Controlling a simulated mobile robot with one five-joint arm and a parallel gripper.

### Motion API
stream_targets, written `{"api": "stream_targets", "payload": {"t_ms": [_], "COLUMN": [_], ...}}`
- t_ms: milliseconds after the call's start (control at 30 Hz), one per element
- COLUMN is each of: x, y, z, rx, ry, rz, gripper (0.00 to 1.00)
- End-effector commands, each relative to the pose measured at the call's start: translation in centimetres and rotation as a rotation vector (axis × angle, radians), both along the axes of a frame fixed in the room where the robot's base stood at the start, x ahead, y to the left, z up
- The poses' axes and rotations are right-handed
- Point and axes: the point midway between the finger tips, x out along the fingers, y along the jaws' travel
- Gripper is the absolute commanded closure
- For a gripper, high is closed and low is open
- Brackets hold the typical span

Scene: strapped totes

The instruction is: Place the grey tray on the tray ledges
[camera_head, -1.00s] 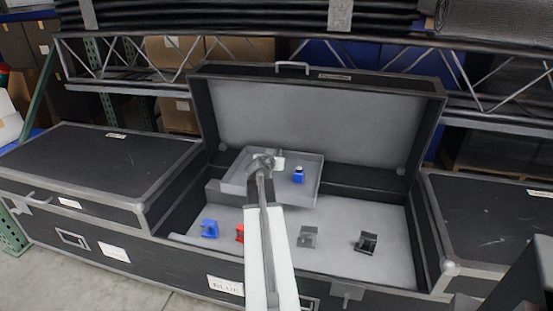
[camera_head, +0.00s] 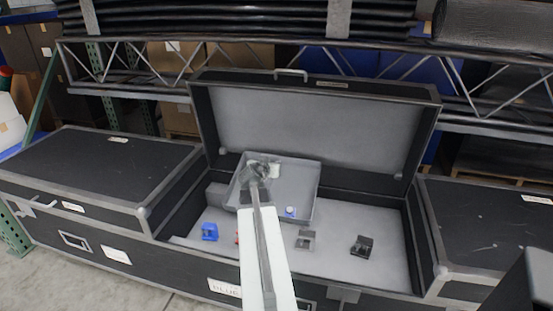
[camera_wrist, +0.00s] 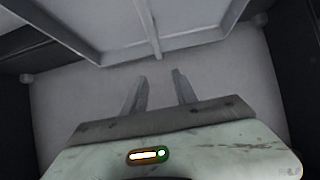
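The grey tray (camera_head: 300,183) is inside the open black case, over its left part, and looks tipped toward the front. A white item (camera_head: 275,171) lies near its back and a blue item (camera_head: 290,212) near its front edge. A grey block (camera_head: 215,195) at the case's left inner wall may be a tray ledge; other ledges are not clear. My gripper (camera_head: 260,168) is over the tray's left side. In the wrist view my gripper (camera_wrist: 158,82) has its fingers apart, with nothing visible between them. A grey ribbed surface, perhaps the tray (camera_wrist: 110,25), is beyond the fingertips.
On the case's grey floor (camera_head: 335,262) stand a blue holder (camera_head: 209,231), a grey holder (camera_head: 306,240) and a black holder (camera_head: 362,245). A red one is mostly hidden by my arm. The raised lid (camera_head: 310,125) stands behind. Closed black cases flank left (camera_head: 95,165) and right (camera_head: 490,220).

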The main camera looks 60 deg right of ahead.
Motion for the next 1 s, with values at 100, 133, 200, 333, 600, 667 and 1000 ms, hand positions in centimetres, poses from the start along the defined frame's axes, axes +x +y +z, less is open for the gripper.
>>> {"api": "stream_targets", "payload": {"t_ms": [100,133,200,333,600,667,1000], "x": [-0.6,-0.6,-0.7,-0.8,-0.7,-0.7,10.1], "y": [2.9,3.4,4.3,5.3,5.5,5.5,25.5], "z": [1.6,1.8,2.1,2.4,2.3,2.3,-5.8], "rx": [0.0,0.0,0.0,0.001,0.001,0.001,0.317], "ry": [0.001,0.0,0.0,0.0,0.0,0.0,0.32], "rz": [0.001,0.001,0.0,-0.001,-0.001,-0.001,0.283], "gripper": [0.66,0.66,0.66,0.66,0.66,0.66,0.66]}}
